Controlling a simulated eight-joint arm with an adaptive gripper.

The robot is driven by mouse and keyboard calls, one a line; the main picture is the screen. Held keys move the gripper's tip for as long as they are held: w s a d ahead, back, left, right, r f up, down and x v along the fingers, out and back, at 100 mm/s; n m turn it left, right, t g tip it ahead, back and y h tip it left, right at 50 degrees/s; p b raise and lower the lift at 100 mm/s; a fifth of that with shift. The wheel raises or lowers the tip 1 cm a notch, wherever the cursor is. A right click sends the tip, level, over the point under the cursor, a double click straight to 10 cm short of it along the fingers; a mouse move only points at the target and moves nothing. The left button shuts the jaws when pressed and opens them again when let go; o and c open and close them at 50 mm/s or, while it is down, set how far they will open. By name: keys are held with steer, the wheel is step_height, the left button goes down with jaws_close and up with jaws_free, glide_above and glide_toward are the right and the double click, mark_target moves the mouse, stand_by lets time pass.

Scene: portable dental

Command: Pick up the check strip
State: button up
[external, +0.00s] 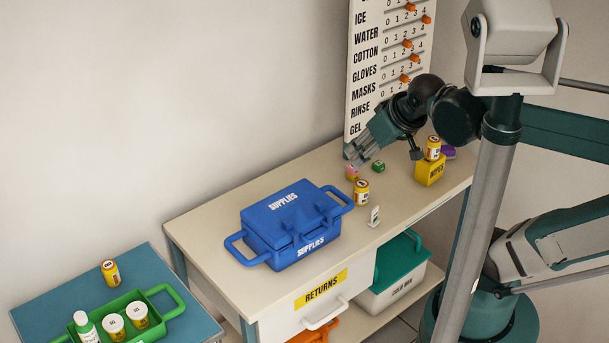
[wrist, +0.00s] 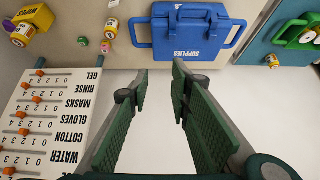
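No item is labelled check strip, so I cannot tell for certain which thing it is. A small white upright piece with a dark mark (external: 374,216) stands near the counter's front edge, right of the blue supplies case; a bit of white shows at the wrist view's top edge (wrist: 113,3). A tall white board (external: 388,60) with labelled rows and orange sliders is at the wall; it also shows in the wrist view (wrist: 50,118). My gripper (external: 356,152) is above the counter's back edge. In the wrist view its fingers (wrist: 160,72) are apart and empty.
The blue supplies case (external: 280,218) fills the counter's left half. A yellow bottle (external: 362,193), pink item (external: 351,172), green cube (external: 378,166) and yellow box (external: 430,171) with a bottle on top are nearby. A green tray (external: 168,302) is on the blue table.

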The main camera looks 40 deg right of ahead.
steer(key=w+d+f+m+g+h+b, duration=0.1)
steer(key=w+d+f+m+b, duration=0.15)
steer(key=f, duration=0.25)
steer(key=w+d+f+m+g+h+b, duration=0.1)
steer(key=d+f+m+g+b, duration=0.1)
steer(key=f+m, duration=0.25)
steer(key=m+g+h+b, duration=0.2)
steer(key=m+g+b, duration=0.15)
steer(key=m, duration=0.35)
glide_toward(376, 208)
steer(key=f, duration=0.1)
steer(key=shift+d+f+m+t+b, duration=0.25)
steer(key=shift+d+f+m+b, duration=0.25)
steer(key=shift+f+m, duration=0.15)
steer(key=shift+f, duration=0.1)
steer(key=shift+b+x, duration=0.4)
steer(key=shift+x, duration=0.85)
steer(key=shift+f, duration=0.1)
steer(key=shift+b+x, duration=1.1)
steer(key=shift+x, duration=1.4)
